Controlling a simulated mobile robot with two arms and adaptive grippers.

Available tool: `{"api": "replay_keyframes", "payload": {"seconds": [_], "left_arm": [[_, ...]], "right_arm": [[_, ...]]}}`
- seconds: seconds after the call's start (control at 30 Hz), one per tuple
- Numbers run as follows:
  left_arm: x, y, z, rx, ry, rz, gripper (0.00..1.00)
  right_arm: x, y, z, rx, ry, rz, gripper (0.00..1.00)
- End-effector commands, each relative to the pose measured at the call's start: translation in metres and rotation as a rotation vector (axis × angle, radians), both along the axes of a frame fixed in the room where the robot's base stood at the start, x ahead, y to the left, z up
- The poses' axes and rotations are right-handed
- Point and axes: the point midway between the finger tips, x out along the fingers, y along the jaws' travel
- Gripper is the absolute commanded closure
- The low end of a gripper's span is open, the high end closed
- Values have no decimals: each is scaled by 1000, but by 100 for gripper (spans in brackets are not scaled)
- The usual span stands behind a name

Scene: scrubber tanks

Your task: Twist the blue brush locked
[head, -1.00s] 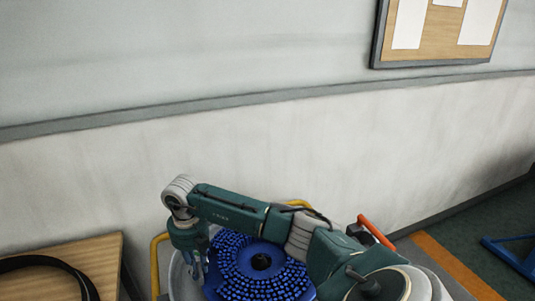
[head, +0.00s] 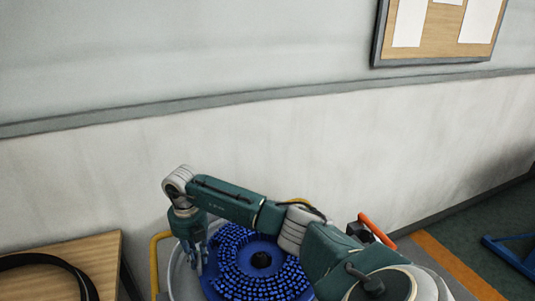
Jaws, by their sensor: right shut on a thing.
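The blue brush (head: 258,276) is a round disc with rings of bristle tufts facing up and a dark hub in its middle. It lies in a round grey housing (head: 178,278), partly hidden by my right arm and cut by the bottom edge. My right gripper (head: 196,258) points down at the brush's left rim and is shut on it. The fingertips are small and partly hidden against the rim. My left gripper is not in the head view.
A wooden table (head: 95,262) with a black hose or ring (head: 62,262) stands at the lower left. Yellow handles (head: 154,262) and a red-orange lever (head: 377,230) rise around the machine. A pale wall is close behind. Floor with an orange stripe (head: 455,268) shows at right.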

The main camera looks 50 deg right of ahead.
Motion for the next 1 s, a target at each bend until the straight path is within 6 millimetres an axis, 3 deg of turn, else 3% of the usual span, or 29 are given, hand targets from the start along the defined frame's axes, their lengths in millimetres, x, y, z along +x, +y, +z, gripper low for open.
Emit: {"api": "replay_keyframes", "payload": {"seconds": [0.37,1.0], "left_arm": [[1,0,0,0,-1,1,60],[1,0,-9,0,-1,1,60]], "right_arm": [[-3,-5,-2,-8,11,-12,100],[12,-24,-3,-8,11,-145,100]]}}
